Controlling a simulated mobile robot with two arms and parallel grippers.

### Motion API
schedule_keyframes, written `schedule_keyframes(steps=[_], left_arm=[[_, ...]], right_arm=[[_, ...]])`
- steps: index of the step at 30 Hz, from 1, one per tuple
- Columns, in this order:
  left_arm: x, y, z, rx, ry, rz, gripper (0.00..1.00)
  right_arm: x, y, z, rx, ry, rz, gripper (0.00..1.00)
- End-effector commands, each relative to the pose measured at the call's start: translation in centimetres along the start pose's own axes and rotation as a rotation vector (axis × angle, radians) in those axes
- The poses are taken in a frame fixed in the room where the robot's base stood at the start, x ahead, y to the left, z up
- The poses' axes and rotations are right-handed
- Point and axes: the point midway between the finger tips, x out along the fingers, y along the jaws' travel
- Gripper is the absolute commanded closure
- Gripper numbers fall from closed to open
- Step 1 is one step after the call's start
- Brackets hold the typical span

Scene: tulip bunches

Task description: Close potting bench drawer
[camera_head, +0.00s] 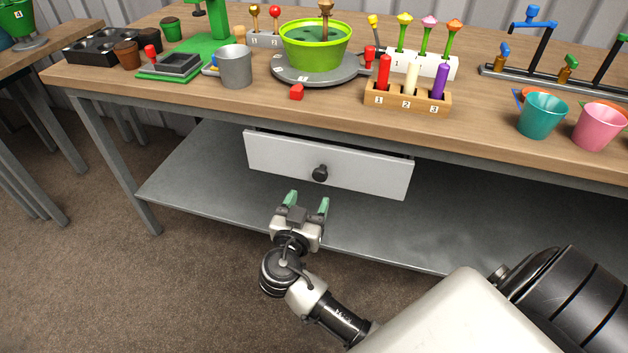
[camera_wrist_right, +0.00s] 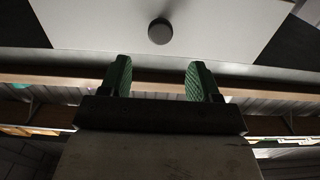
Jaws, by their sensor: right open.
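The white drawer front (camera_head: 270,157) hangs under the potting bench's wooden top, with a dark round knob (camera_head: 320,173) at its middle. A dark gap shows along its upper edge; how far it stands out is hard to tell. My right gripper (camera_head: 307,202) is open and empty, its green fingertips a little below and in front of the knob, apart from it. In the right wrist view, the drawer front (camera_wrist_right: 95,22) and knob (camera_wrist_right: 159,31) show beyond the open fingers (camera_wrist_right: 156,78), with nothing between them. My left gripper is not in view.
The bench top (camera_head: 190,95) carries a green bowl (camera_head: 316,45), a numbered wooden holder (camera_head: 405,99), a grey pot (camera_head: 235,67) and teal (camera_head: 541,116) and pink (camera_head: 599,126) pots. A grey lower shelf (camera_head: 205,185) lies below the drawer. Space before the drawer front is clear.

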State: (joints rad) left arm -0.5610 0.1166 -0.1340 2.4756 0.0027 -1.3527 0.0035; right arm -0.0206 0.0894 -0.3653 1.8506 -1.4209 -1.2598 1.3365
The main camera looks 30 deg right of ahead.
Motion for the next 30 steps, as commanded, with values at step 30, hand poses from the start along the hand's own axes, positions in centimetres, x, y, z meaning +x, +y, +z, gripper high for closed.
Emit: schedule_keyframes(steps=[30], left_arm=[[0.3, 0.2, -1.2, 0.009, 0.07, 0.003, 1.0]], right_arm=[[9.3, 0.0, 0.1, -0.004, -0.003, -0.003, 0.53]])
